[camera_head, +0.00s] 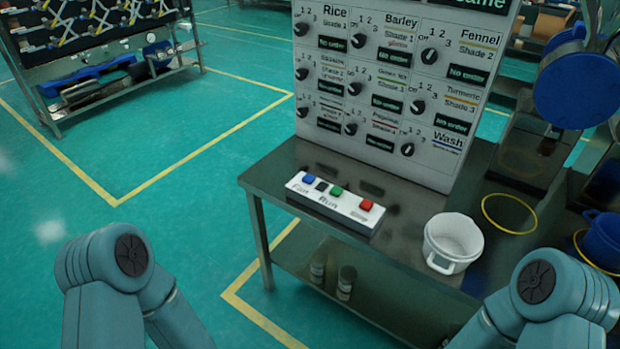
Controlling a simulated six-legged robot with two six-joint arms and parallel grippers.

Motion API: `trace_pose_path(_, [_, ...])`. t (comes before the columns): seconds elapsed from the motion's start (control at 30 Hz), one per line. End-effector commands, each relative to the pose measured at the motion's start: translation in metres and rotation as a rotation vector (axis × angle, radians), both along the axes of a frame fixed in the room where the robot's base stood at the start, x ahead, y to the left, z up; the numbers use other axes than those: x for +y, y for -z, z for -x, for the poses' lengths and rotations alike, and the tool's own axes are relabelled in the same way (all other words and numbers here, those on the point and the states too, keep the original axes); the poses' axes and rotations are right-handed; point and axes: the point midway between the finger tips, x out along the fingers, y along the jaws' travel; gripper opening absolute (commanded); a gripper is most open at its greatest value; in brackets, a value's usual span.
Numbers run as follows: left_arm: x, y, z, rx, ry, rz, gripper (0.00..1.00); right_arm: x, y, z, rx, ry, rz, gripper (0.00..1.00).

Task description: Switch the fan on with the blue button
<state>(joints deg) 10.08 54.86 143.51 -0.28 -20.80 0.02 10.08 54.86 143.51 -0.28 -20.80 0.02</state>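A white button box (341,208) lies on the metal table (268,172). Its blue button (309,179) is at the left end, above a label that seems to read "Fan". A small black piece (321,186), a green button (336,191) and a red button (366,204) follow to the right. My two arms show only as teal links at the bottom left and bottom right, apart from the box. Both grippers are outside the view. No fan is clearly recognisable.
A white pot (453,243) stands right of the box, near the table's front edge. A yellow ring (509,214) lies farther right. A panel of knobs (385,85) rises behind the box. Blue containers (577,85) are at the right. Open green floor lies left of the table.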

Motion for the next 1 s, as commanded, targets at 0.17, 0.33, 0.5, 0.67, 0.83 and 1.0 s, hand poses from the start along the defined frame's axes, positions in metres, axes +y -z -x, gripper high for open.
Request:
trace_pose_path(0.17, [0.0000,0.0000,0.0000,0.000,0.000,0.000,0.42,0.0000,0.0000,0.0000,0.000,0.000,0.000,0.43])
trace_pose_path(0.33, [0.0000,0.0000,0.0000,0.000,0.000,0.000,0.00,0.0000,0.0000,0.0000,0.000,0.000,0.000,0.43])
trace_pose_path(0.5, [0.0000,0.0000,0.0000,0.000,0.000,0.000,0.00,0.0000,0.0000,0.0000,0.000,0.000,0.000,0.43])
trace_pose_path(0.67, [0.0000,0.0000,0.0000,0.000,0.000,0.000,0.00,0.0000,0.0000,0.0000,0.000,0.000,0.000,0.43])
trace_pose_path(0.83, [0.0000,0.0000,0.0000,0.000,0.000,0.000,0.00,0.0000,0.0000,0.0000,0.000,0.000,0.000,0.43])
trace_pose_path(1.0, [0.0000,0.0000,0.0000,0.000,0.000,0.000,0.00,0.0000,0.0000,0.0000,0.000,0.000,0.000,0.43])
